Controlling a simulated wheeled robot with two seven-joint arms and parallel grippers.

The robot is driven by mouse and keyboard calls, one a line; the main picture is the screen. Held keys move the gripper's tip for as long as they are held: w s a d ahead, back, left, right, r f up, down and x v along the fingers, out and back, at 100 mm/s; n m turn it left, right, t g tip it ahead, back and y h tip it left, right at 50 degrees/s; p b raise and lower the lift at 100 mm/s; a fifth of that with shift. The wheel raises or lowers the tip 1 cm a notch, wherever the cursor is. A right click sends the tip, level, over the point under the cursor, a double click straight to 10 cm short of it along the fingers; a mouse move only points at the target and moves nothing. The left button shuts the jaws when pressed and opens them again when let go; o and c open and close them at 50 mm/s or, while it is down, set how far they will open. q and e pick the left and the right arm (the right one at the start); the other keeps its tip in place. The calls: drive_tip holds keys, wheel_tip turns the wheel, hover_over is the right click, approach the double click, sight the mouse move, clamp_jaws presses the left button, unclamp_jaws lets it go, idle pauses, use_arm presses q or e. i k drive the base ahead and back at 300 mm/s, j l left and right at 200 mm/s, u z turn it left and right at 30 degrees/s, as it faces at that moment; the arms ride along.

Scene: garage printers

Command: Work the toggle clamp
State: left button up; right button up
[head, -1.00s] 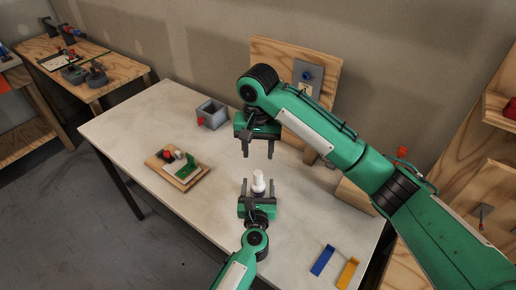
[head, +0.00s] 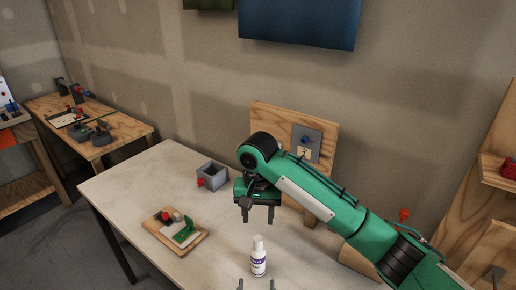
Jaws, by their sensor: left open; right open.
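A small wooden board (head: 163,238) lies on the left part of the table. It carries a green bracket-like part (head: 185,233) and a small device with red, white and dark parts (head: 171,217), which looks like the toggle clamp. It is too small to tell whether its lever is up or down. My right gripper (head: 258,217) is open and empty, pointing down, right of the board and apart from it. My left gripper (head: 257,284) is open at the bottom edge; only its fingertips show. They are just in front of a white bottle (head: 258,262), not around it.
A grey open box (head: 212,174) with a red part stands at the table's back. An upright wooden panel (head: 270,116) with a grey plate and blue knob (head: 307,140) stands behind my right arm. The table (head: 130,190) is clear around the board.

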sight(164, 216)
drive_tip(key=k+j, duration=0.8)
drive_tip(key=j, duration=0.1)
